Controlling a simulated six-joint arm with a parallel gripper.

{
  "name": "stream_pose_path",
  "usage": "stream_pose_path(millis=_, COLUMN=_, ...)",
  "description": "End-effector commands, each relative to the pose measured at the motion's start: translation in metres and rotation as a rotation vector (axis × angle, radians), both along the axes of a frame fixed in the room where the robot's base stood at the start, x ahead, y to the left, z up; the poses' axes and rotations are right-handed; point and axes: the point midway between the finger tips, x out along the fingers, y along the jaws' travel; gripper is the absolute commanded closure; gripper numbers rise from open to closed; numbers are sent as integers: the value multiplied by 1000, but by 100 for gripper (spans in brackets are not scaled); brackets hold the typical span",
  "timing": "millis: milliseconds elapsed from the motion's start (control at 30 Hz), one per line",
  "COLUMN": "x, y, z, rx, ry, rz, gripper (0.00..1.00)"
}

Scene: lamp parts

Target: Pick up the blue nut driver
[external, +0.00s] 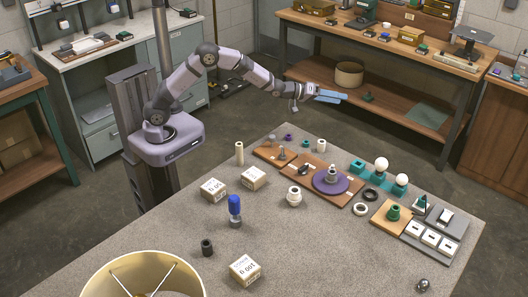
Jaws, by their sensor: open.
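A blue-topped upright object (234,206), which looks like the blue nut driver, stands near the middle of the grey table (310,255). Its lower part is greyish, and I cannot tell whether that is its own shaft or a holder. My gripper (343,98) has light blue fingers and is raised high beyond the table's far edge, to the right of my arm's base. It is open, with nothing visible between the fingers. It is far above and away from the blue object.
White boxes (245,269) and a dark cylinder (207,247) stand around the blue object. A large lampshade (100,277) fills the front left. Wooden boards with lamp parts (331,180), white bulbs (381,164) and rings (360,209) crowd the right side. The front right is mostly clear.

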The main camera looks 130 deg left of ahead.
Motion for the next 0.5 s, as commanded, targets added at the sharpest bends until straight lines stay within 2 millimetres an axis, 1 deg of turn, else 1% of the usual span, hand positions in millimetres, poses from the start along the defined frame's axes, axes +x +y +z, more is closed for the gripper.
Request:
stream_pose_path(millis=33, x=37, y=-41, z=1, rx=50, ry=-10, rz=-98, gripper=51)
stream_pose_path(millis=67, x=55, y=-64, z=6, rx=80, ry=-14, rz=-153, gripper=51)
stream_pose_path(millis=100, x=76, y=-95, z=13, rx=118, ry=-24, rz=-223, gripper=51)
stream_pose_path(millis=167, x=102, y=-141, z=23, rx=171, ry=-40, rz=-322, gripper=51)
stream_pose_path(millis=200, x=116, y=-171, z=29, rx=203, ry=-52, rz=-381, gripper=51)
stream_pose_path(millis=267, x=132, y=-213, z=36, rx=245, ry=-70, rz=-466, gripper=51)
stream_pose_path(millis=300, x=141, y=-240, z=40, rx=272, ry=-84, rz=-518, gripper=51)
stream_pose_path(millis=333, x=146, y=-259, z=43, rx=290, ry=-92, rz=-555, gripper=51)
stream_pose_path(millis=367, x=150, y=-278, z=46, rx=310, ry=-100, rz=-593, gripper=51)
stream_pose_path(millis=400, x=155, y=-303, z=47, rx=336, ry=-109, rz=-644, gripper=51)
stream_pose_path(millis=467, x=158, y=-340, z=49, rx=383, ry=-118, rz=-722, gripper=51)
stream_pose_path(millis=500, x=159, y=-364, z=48, rx=419, ry=-119, rz=-779, gripper=51)
